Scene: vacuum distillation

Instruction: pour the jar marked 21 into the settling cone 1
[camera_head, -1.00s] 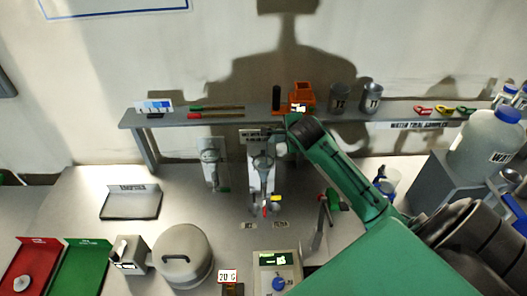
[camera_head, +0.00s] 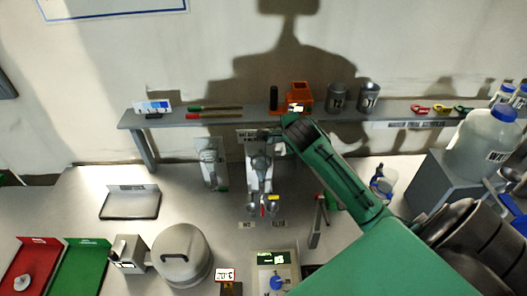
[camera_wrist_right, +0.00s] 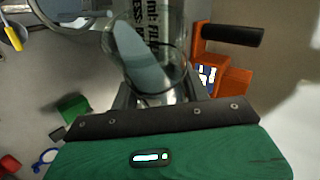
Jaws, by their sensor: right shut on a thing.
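My right gripper (camera_wrist_right: 156,92) is shut on a clear glass jar (camera_wrist_right: 150,60) with grey liquid in it. The jar looks tilted in the right wrist view; its number cannot be read. In the head view this gripper (camera_head: 277,139) is at the upper part of the right-hand wall-side stand (camera_head: 248,202), mostly hidden by the green arm. A clear, narrow glass vessel (camera_head: 259,165) hangs on that stand below the gripper. A similar vessel (camera_head: 209,158) hangs on the stand to its left. I cannot tell which is settling cone 1. My left gripper is out of view.
A grey shelf (camera_head: 235,115) runs behind the stands, with an orange holder (camera_head: 300,93) and two grey jars (camera_head: 337,97) on it. A domed grey device (camera_head: 181,254) and a display unit (camera_head: 273,262) stand in front. A large bottle (camera_head: 484,142) stands right.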

